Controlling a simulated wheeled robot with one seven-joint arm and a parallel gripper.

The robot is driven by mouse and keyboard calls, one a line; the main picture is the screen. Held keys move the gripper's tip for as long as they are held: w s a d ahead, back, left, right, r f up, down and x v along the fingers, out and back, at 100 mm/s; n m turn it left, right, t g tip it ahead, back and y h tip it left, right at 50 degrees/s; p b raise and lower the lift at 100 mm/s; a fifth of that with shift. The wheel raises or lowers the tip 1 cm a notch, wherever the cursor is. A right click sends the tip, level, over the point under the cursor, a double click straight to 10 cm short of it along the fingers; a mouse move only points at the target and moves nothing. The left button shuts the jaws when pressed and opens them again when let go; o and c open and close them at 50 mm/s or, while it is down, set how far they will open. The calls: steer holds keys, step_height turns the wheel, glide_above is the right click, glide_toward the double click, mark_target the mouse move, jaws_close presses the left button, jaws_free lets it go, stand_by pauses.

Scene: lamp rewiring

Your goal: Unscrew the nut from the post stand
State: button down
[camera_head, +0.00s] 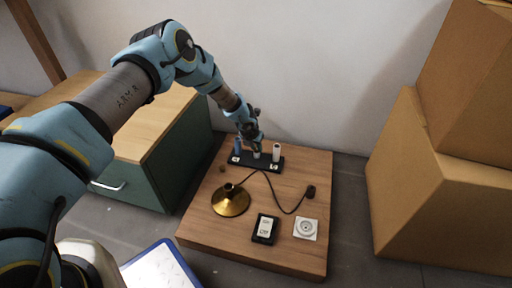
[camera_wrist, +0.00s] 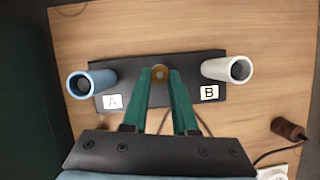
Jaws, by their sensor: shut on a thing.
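The post stand is a black base (camera_wrist: 190,68) with a blue tube (camera_wrist: 92,82) by label A and a white tube (camera_wrist: 228,69) by label B. It also shows at the back of the wooden board in the head view (camera_head: 270,166). My gripper (camera_wrist: 160,76) is between the two tubes, above the stand's middle. Its green fingers are shut on a small brass nut (camera_wrist: 160,72), seen from above. The fingers and nut hide what is below, so I cannot tell how far the nut sits on its post.
A brass lamp base (camera_head: 231,201) with a dark cord stands on the board (camera_head: 200,232). The cord ends at a dark plug (camera_head: 311,191). A black-framed device (camera_head: 265,228) and a white socket (camera_head: 306,229) lie in front. Cardboard boxes (camera_head: 445,185) stand right, a green cabinet (camera_head: 150,180) left.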

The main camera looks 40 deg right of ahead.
steer(key=shift+s+d, duration=0.1)
steer(key=shift+s+n, duration=0.1)
steer(key=shift+n, duration=0.3)
steer(key=n+b, duration=0.1)
steer(key=n, duration=0.1)
steer(key=n+t+y, duration=0.1)
steer(key=shift+s+d+f+n+t+b, duration=0.1)
steer(key=shift+s+d+n+t+b, duration=0.1)
steer(key=shift+n+t+b, duration=0.15)
steer(key=n+b, duration=0.1)
steer(key=n, duration=0.2)
steer(key=shift+w+t+y, duration=0.1)
steer(key=shift+t+y, duration=0.15)
steer(key=shift+y, duration=0.15)
steer(key=shift+n, duration=0.25)
